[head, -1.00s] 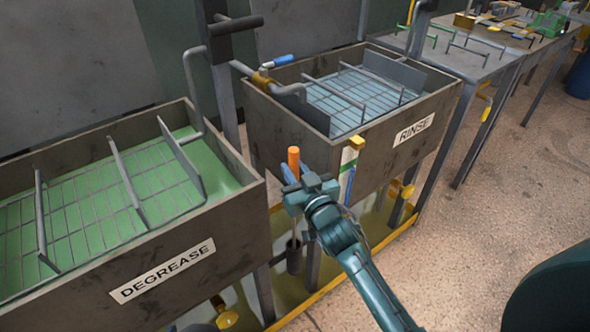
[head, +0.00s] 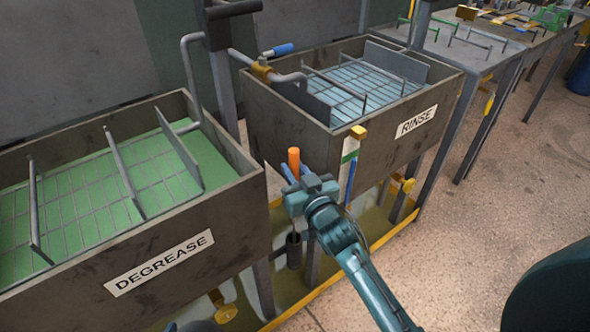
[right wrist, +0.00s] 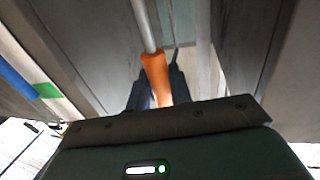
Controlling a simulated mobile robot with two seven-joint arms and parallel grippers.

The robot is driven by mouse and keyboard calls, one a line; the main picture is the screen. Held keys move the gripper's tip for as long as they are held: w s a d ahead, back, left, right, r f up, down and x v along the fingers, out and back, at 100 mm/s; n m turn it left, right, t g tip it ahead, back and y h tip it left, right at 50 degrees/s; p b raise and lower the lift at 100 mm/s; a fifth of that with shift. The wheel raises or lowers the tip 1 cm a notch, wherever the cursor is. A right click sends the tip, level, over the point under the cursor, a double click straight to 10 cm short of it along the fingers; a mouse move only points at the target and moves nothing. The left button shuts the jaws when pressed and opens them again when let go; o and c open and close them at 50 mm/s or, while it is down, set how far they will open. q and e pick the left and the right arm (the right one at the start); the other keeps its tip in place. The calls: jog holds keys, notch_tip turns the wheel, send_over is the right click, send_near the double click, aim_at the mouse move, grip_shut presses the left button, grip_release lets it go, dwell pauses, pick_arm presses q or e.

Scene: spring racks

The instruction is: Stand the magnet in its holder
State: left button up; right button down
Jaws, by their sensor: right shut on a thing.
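The magnet has an orange handle (head: 294,160) and a thin metal rod. In the head view my right gripper (head: 291,177) is shut on it between the two tanks, with the handle's top above the jaws. The magnet looks about upright. Its rod runs down below the gripper towards the holder (head: 294,252), a dark upright tube low down between the tanks. I cannot tell whether the rod's tip is inside the tube or in front of it. In the right wrist view the orange handle (right wrist: 155,78) lies between the dark fingers and the rod leads away. My left gripper is not in view.
The DEGREASE tank (head: 190,255) stands on the left and the RINSE tank (head: 300,125) on the right, with a narrow gap between. A white post with a yellow top (head: 352,148) and a blue rod (head: 350,183) stand close right of my gripper.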

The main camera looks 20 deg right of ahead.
jog(key=shift+f+b, duration=0.5)
jog(key=shift+f, duration=0.3)
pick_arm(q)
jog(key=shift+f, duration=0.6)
pick_arm(e)
jog(key=c, duration=1.2)
grip_release()
jog(key=shift+f, duration=0.1)
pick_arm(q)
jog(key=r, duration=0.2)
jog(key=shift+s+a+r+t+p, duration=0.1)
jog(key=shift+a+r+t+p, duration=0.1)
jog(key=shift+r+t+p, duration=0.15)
pick_arm(e)
jog(key=s, duration=0.4)
jog(key=s+d, duration=0.1)
jog(key=s, duration=0.8)
jog(key=shift+d+r, duration=0.2)
jog(key=shift+d, duration=0.1)
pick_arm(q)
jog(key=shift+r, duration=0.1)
pick_arm(e)
jog(key=shift+r, duration=0.1)
